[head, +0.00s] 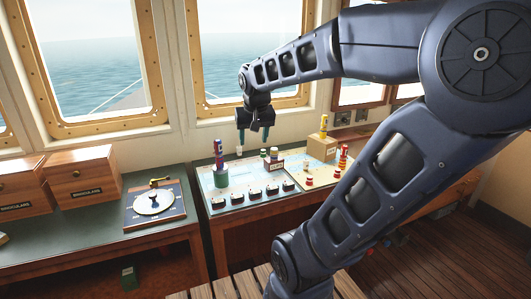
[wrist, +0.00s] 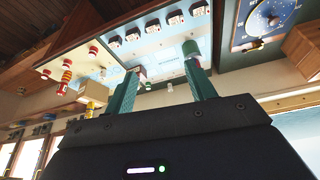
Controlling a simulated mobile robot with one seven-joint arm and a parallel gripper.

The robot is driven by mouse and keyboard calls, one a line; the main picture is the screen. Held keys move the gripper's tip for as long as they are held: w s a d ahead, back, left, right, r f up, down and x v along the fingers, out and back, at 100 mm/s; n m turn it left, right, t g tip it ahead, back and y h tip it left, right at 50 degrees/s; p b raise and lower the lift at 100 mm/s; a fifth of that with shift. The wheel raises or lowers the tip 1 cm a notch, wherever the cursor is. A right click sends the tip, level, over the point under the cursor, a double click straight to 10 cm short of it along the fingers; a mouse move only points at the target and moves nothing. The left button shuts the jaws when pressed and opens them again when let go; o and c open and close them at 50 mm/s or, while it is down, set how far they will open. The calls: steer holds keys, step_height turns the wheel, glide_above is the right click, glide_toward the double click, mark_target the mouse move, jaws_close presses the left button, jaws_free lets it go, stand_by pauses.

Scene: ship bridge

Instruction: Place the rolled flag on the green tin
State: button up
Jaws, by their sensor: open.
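The green tin (head: 221,179) stands at the left of the chart panel. A rolled flag (head: 218,150), blue with a red band, stands upright on top of it, apparently resting there. My gripper (head: 253,143) is open and empty, pointing down, to the right of the flag and apart from it. In the wrist view the green tin (wrist: 190,50) shows close to the tip of one finger of my gripper (wrist: 163,73). That finger hides most of the flag there.
A small labelled box (head: 273,165) with little tins stands right of the green tin. A dial plate (head: 154,202) and wooden binoculars boxes (head: 83,176) lie left.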

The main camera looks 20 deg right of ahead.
steer(key=s+f+n, duration=0.1)
steer(key=s+f, duration=0.1)
steer(key=s, duration=0.6)
steer(key=shift+d+n+y, duration=0.3)
steer(key=shift+d, duration=0.05)
steer(key=shift+o, duration=0.5)
steer(key=shift+s, duration=0.1)
steer(key=o, duration=0.9)
steer(key=w+d+f+m+y, duration=0.5)
steer(key=d+f+m, duration=0.1)
steer(key=f+m, duration=0.2)
steer(key=w+d+f+m+y, duration=0.5)
steer(key=d+f+m, duration=0.1)
steer(key=f+m, duration=0.2)
steer(key=s+d+f+m+t+h, duration=0.2)
steer(key=d+f+m+t+h, duration=0.15)
steer(key=d+m+t, duration=0.35)
steer(key=s+d+f+m+t+h, duration=0.2)
steer(key=d+f+m, duration=0.35)
steer(key=d, duration=0.45)
steer(key=s+d+f+m+t+h, duration=0.25)
steer(key=d+m+t, duration=0.25)
steer(key=d+m, duration=0.25)
steer(key=shift+n+h, duration=0.4)
steer(key=w, duration=0.7)
steer(key=w+f, duration=0.1)
steer(key=w, duration=0.2)
steer(key=shift+w, duration=0.25)
